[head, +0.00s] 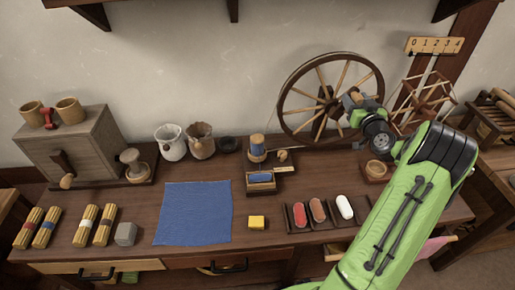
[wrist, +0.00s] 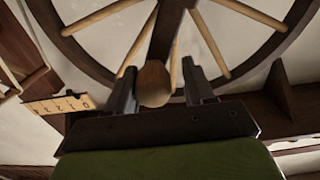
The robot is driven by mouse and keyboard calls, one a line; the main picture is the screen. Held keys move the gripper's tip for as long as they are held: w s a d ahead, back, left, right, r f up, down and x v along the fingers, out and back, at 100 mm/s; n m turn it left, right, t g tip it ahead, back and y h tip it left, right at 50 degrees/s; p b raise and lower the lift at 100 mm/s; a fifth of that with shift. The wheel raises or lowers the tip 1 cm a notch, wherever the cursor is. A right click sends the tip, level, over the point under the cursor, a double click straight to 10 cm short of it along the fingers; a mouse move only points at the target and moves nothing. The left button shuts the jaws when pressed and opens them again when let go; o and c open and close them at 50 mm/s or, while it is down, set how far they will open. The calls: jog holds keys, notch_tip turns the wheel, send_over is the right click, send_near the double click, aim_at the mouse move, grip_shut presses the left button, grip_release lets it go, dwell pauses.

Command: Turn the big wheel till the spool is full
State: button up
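The big wheel (head: 286,98) is a dark spoked wooden wheel standing at the back right of the bench; its rim and spokes fill the wrist view (wrist: 92,68). A round wooden knob (wrist: 154,84) on the wheel lies between my gripper's fingers (wrist: 160,88). The fingers are apart, with a gap showing at the knob's right side. In the head view my gripper (head: 352,100) is in front of the wheel's right half and hides part of it. A spool-like wooden piece with blue on it (head: 257,146) stands left of the wheel; how full it is cannot be told.
A blue cloth (head: 193,213), a yellow block (head: 257,222) and a dark tray (head: 290,218) with red, brown and white pieces lie in front. A wooden box with a crank (head: 75,145) stands left. A spoked reel (head: 425,98) and numbered board (head: 434,46) are right.

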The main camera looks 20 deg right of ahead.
jog(key=shift+o, duration=0.8)
jog(key=shift+a+r, duration=0.1)
jog(key=shift+r, duration=0.05)
jog(key=b+v, duration=0.7)
jog(key=shift+w, duration=0.1)
